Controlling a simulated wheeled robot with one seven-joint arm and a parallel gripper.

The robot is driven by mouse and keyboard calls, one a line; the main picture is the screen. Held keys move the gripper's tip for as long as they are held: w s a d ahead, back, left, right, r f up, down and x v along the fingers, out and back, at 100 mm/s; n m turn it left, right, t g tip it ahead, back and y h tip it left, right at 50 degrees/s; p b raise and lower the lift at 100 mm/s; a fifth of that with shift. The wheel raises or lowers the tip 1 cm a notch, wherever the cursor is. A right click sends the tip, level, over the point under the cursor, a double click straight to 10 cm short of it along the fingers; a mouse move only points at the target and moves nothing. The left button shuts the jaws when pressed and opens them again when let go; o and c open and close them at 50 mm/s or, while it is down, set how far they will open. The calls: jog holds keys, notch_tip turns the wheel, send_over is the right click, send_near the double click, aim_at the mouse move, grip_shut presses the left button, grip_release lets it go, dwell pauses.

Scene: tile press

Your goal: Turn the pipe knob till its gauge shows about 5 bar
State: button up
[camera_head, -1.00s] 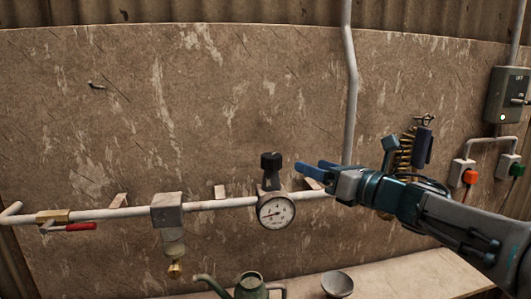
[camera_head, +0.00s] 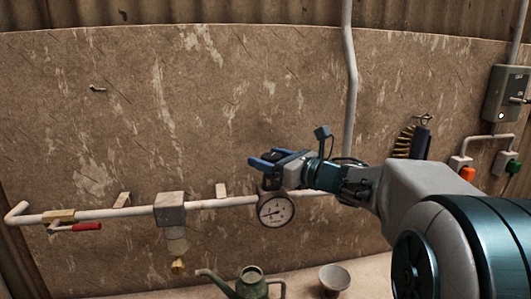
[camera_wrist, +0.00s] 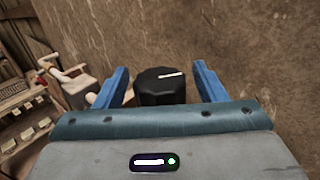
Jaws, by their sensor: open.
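The black pipe knob shows in the wrist view (camera_wrist: 160,86), with a white mark on its top. My gripper (camera_wrist: 165,85) is open, with one blue finger on each side of the knob. I cannot tell whether either finger touches it. In the head view my gripper (camera_head: 262,159) covers most of the knob. The round white gauge (camera_head: 276,210) hangs on the pipe just below my gripper. Its dial faces the head camera, but the needle's reading is too small to tell.
The white pipe (camera_head: 110,213) runs along the wall, with a red-handled valve (camera_head: 87,227) and a filter block (camera_head: 170,209) to the left. A green watering can (camera_head: 252,287) and a bowl (camera_head: 334,277) stand below. A switch box (camera_head: 507,95) is at the right.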

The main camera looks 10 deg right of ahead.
jog(key=shift+w+a, duration=0.45)
jog(key=shift+w, duration=0.1)
jog(key=c, duration=1)
